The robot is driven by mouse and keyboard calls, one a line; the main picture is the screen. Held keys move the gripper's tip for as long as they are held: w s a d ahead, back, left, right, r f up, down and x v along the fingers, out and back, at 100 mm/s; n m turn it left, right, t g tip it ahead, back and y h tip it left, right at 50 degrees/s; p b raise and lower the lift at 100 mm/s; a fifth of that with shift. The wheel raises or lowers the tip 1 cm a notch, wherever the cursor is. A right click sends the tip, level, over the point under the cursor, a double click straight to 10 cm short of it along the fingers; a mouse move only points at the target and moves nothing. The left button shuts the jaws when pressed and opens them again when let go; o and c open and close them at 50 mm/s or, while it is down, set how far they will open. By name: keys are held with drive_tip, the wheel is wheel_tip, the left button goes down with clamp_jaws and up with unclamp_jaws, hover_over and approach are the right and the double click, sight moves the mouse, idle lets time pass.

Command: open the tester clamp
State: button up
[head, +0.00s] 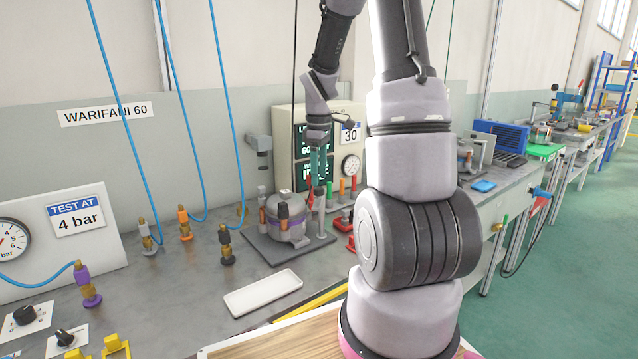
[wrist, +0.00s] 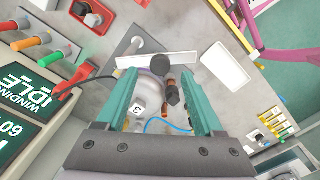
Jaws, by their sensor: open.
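The compressor (head: 287,230), a grey rounded body with dark and orange-brown fittings, sits on a dark plate (head: 262,247) on the bench. Its silver dome (wrist: 147,98) shows between my fingers in the wrist view. What looks like the tester clamp is a pale bar (wrist: 180,59) with a round black knob (wrist: 151,67), beside the compressor; a grey post (head: 321,215) stands there in the head view. My gripper (head: 318,172) is open and empty, pointing down above the compressor's right side. In the wrist view its teal fingers (wrist: 158,82) straddle the knob and dome; contact cannot be told.
A tester panel (wrist: 30,110) reading "IDLE" stands close to the gripper, with a red clip lead (wrist: 68,92) beside it. Several coloured plugs (wrist: 37,41) are near. A white tray (head: 262,293) lies in front of the compressor. Blue hoses (head: 228,110) hang to the left.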

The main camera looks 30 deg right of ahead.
sight(319, 188)
wheel_tip(319, 188, up, 7)
drive_tip(key=shift+r, duration=0.15)
idle(0.8)
drive_tip(key=s+a+r+m+t, duration=0.2)
drive_tip(key=s+a+r+m, duration=0.2)
drive_tip(key=s, duration=0.2)
drive_tip(key=s+a+r+m+t+y, duration=0.1)
drive_tip(key=s+a+r+m+t, duration=0.1)
drive_tip(key=s+a+r+m, duration=0.2)
drive_tip(key=s+a+r+m+t+y, duration=0.1)
drive_tip(key=s+a+r+m+t, duration=0.2)
drive_tip(key=s, duration=0.6)
wheel_tip(319, 188, up, 3)
drive_tip(key=shift+s+a+f+m, duration=0.25)
drive_tip(key=shift+a+m, duration=0.2)
drive_tip(key=shift+m, duration=0.75)
